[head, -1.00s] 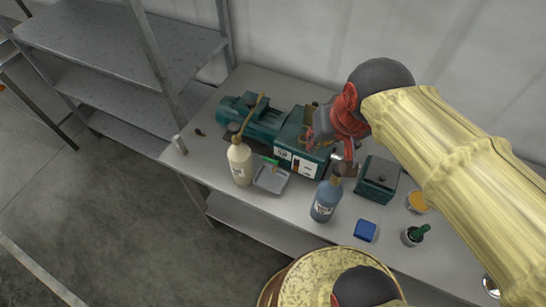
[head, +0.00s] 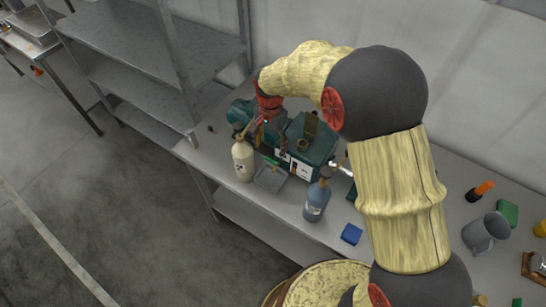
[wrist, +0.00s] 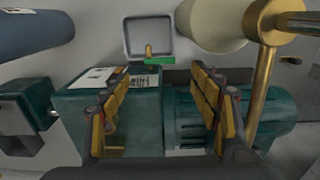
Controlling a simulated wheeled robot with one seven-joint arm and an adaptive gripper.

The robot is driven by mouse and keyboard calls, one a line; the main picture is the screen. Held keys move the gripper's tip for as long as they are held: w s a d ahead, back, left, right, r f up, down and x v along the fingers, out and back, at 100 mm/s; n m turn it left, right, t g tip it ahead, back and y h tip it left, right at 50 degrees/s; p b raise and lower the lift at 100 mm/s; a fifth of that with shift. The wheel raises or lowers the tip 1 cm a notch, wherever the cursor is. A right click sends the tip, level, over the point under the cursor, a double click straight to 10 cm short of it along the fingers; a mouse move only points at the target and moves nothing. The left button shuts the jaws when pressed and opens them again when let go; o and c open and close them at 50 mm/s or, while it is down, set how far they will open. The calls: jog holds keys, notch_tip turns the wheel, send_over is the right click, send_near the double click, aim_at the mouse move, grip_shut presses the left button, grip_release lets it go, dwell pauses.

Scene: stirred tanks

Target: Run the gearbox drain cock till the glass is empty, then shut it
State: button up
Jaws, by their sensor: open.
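The teal gearbox (head: 318,150) stands on the bench with its motor (wrist: 255,115) beside it. The drain cock's green handle (head: 270,161) is low on the gearbox front; in the wrist view the handle (wrist: 160,60) lies crosswise by a brass stem. A grey square tray (head: 270,180) sits below the cock; the wrist view shows its rim (wrist: 128,38). A small dark upright strip, perhaps the glass (head: 293,167), is on the white front panel; its level is too small to read. My gripper (wrist: 152,84) is open and empty above the gearbox, apart from the cock.
A cream bottle (head: 243,160) with a brass dispenser top stands left of the tray, close to my gripper in the wrist view (wrist: 210,22). A blue bottle (head: 317,201) stands right of the tray. A blue block (head: 351,234) lies near the front edge.

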aim_at(271, 160)
notch_tip(271, 160, down, 8)
jog(key=shift+r+b, duration=0.25)
jog(key=shift+b, duration=0.15)
jog(key=c, duration=1.2)
jog(key=shift+o, duration=0.2)
